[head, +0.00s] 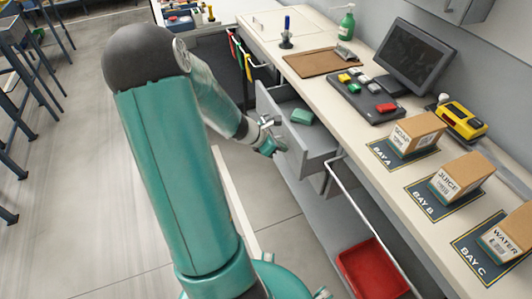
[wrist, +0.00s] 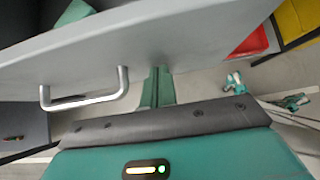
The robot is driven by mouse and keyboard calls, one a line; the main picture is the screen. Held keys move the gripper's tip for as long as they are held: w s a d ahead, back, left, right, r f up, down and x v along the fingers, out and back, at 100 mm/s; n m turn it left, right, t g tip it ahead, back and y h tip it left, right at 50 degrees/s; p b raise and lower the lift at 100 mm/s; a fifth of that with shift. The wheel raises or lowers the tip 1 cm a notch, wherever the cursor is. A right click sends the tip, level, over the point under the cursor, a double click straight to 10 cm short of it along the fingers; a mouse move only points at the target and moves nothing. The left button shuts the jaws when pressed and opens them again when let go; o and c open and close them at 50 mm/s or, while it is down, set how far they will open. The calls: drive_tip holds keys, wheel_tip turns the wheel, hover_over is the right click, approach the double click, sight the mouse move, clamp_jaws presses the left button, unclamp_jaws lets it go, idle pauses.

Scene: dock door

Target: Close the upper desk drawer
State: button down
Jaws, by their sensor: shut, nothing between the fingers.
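The upper desk drawer (head: 318,145) is pulled out from under the desk, with a green object (head: 301,116) lying inside. In the wrist view its grey front (wrist: 190,38) fills the upper part, with a metal bar handle (wrist: 84,103) at left. My gripper (head: 270,146) is at the outer side of the drawer front, near the handle. In the wrist view my gripper's teal fingers (wrist: 157,88) are together and empty, right of the handle and close to the front panel. I cannot tell whether they touch it.
The desk top (head: 345,125) carries a clipboard (head: 310,63), a monitor (head: 413,57), a button panel (head: 362,98) and several boxes on bay mats. A red bin (head: 372,270) stands below, beside a white rail (head: 365,210). Open floor (head: 60,200) lies at left.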

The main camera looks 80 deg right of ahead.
sight(289, 135)
drive_tip(key=s+d, duration=0.1)
drive_tip(key=s, duration=0.2)
drive_tip(key=s+d, duration=0.2)
drive_tip(key=s, duration=0.1)
drive_tip(key=s+d, duration=0.2)
drive_tip(key=shift+s+d, duration=0.15)
drive_tip(key=shift+s, duration=0.25)
drive_tip(key=shift+s+d+r, duration=0.1)
drive_tip(key=shift+s+d, duration=0.05)
drive_tip(key=shift+s, duration=0.5)
drive_tip(key=shift+w, duration=0.4)
drive_tip(key=w, duration=0.1)
drive_tip(key=w+a, duration=0.2)
drive_tip(key=shift+w, duration=0.3)
drive_tip(key=v, duration=1)
drive_tip(key=shift+w, duration=0.1)
